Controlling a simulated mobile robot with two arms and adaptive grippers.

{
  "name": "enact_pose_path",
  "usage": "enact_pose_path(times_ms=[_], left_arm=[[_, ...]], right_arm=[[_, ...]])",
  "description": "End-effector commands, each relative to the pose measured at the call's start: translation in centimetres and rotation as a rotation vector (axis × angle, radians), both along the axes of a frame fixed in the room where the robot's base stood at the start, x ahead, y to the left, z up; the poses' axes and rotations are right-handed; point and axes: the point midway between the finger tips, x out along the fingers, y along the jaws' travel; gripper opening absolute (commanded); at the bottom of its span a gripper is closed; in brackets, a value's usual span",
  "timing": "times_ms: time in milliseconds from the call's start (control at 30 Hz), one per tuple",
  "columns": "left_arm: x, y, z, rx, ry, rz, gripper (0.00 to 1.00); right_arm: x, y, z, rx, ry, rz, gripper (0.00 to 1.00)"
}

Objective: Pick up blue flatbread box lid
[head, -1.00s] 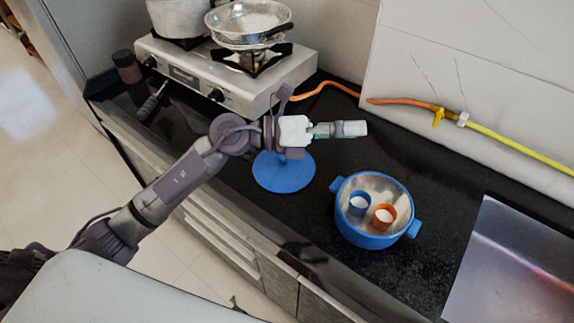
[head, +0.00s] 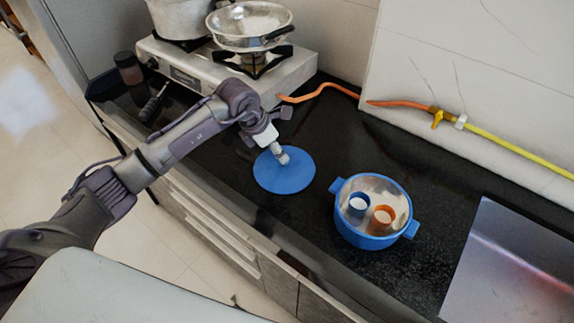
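The blue flatbread box lid (head: 287,180) is a flat blue disc lying on the black counter in the head view. My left gripper (head: 283,158) points down over the upper part of the lid. Its fingers look close together, but they are small and seen at a slant, so I cannot tell whether they are open or shut, or whether they touch the lid. The blue box (head: 365,238) with two side handles stands to the right of the lid, uncovered, with a blue cup (head: 357,205) and an orange cup (head: 382,218) inside. My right gripper is not in view.
A gas stove (head: 190,72) with a pot (head: 180,16) and a steel pan (head: 249,24) stands behind. An orange hose (head: 325,88) runs along the wall. A sink (head: 515,265) is at the right. Counter (head: 425,180) right of the lid is mostly clear.

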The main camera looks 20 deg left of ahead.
Motion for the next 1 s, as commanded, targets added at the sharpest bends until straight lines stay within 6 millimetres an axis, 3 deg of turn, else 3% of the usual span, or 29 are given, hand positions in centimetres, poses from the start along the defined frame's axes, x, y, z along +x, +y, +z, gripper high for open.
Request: enact_pose_path(times_ms=[167, 500, 767, 1000], left_arm=[[0.3, -0.2, -1.0, -0.001, 0.002, -0.001, 0.55], [1.7, -1.2, -5.1, -0.001, 0.001, -0.001, 0.55], [1.8, -1.2, -5.3, -0.001, -0.002, -0.001, 0.55], [1.8, -1.2, -5.3, -0.002, -0.001, -0.001, 0.15]], right_arm=[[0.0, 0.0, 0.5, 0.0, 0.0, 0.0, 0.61], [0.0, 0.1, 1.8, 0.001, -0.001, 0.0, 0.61], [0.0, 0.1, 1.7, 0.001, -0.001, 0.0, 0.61], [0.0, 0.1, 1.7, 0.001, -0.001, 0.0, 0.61]])
